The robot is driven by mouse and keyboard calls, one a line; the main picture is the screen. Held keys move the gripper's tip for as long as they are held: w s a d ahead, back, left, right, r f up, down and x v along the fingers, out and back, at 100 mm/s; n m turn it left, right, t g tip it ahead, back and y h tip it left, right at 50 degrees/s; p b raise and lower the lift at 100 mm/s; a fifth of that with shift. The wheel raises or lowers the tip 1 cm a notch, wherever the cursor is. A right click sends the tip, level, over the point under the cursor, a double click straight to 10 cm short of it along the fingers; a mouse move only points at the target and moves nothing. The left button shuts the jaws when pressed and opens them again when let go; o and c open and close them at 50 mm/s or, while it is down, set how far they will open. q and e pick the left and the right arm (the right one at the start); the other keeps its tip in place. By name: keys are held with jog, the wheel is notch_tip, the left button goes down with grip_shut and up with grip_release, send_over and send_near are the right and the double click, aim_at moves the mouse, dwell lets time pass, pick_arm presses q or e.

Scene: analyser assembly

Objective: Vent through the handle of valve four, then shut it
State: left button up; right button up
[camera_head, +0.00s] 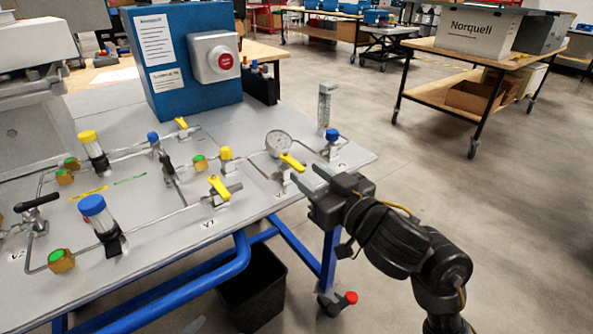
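Several small valves sit on the tubing of a grey panel (140,248). One yellow lever handle (292,162) is at the panel's right front, beside a round gauge (278,143). My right gripper (306,174) is at this handle's near end, with its two fingers apart. I cannot tell whether they touch the handle. Other yellow handles are at the front middle (219,187), by a label reading V7 (208,223), and at the back (181,123). A black lever (37,203) is at the left. No label for valve four is readable. My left gripper is out of view.
A clear flow tube (325,104) rises at the back right. A blue box with a red button (225,61) stands behind.

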aim_at(297, 164)
jog(key=b+x, duration=0.2)
jog(key=x, duration=0.2)
jog(key=shift+w+a, duration=0.2)
jog(key=shift+w, duration=0.1)
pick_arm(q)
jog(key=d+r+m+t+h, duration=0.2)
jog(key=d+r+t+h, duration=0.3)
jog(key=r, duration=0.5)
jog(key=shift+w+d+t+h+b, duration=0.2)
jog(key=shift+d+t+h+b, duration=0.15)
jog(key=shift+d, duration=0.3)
pick_arm(e)
jog(key=shift+w+a, duration=0.1)
jog(key=shift+w, duration=0.05)
grip_shut()
